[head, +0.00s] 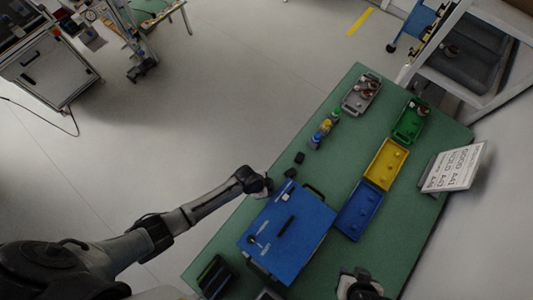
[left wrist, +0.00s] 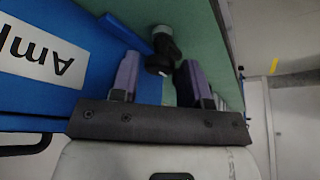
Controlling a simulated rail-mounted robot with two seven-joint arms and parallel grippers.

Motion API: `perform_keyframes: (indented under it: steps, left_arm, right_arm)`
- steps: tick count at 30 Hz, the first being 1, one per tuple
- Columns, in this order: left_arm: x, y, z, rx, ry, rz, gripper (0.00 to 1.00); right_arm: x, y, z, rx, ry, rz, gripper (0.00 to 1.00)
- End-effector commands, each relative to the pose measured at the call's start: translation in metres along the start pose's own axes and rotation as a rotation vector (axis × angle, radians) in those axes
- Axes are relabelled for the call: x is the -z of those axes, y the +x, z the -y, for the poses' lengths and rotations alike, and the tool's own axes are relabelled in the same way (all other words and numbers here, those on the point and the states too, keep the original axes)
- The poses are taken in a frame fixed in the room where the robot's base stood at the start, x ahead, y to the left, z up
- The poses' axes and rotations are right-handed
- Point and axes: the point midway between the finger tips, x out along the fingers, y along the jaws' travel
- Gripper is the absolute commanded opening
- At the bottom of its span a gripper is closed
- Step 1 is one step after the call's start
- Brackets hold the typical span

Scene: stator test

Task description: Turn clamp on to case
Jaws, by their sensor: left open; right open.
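The blue case (head: 288,245) sits on the green table, with a black bar and a small round light-and-dark fitting on its top. I cannot tell which part is the clamp. My left gripper (head: 267,184) is at the case's upper left corner, above the table edge. In the left wrist view its fingers (left wrist: 160,72) are open. A black knobbed part (left wrist: 160,50) shows beyond and between the fingertips; I see no grip on it. The case's blue side with a white label (left wrist: 38,52) is at left there. My right gripper (head: 360,286) is open at the bottom, right of the case.
Two small black blocks (head: 299,158) lie on the green table (head: 340,160) beyond the case. Small bottles (head: 321,134), a grey tray (head: 361,95), a green tray (head: 410,121), a yellow tray (head: 385,164) and a blue tray (head: 359,210) stand further along. A sign (head: 454,168) stands at right.

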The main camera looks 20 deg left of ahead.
Motion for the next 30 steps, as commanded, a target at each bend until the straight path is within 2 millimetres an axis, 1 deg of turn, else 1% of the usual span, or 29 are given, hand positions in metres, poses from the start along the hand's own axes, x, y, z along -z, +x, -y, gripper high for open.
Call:
perform_keyframes:
  steps: [5, 6, 16, 23, 30]
  left_arm:
    - [0.0001, 0.0, 0.0, 0.0, 0.0, 0.0, 0.42]
    - [0.0, 0.0, 0.0, 0.0, 0.0, 0.0, 0.4]
    - [-0.0001, -0.0001, -0.0001, 0.0, 0.0, 0.0, 0.09]
    - [-0.0003, 0.0001, 0.0006, -0.008, 0.022, 0.0, 0.08]
    - [-0.001, 0.0012, 0.0024, -0.058, 0.143, 0.002, 0.08]
  right_arm:
    - [0.0002, 0.0, -0.0001, 0.0, 0.0, 0.0, 0.43]
    - [0.0002, 0.0, -0.0001, 0.0, 0.0, 0.0, 0.43]
    - [0.0002, 0.0001, -0.0001, 0.0, 0.001, 0.0, 0.43]
    - [-0.0001, 0.0013, 0.0, 0.0, 0.001, 0.0, 0.43]
    - [-0.0018, 0.0067, 0.0005, 0.001, 0.002, 0.0, 0.43]
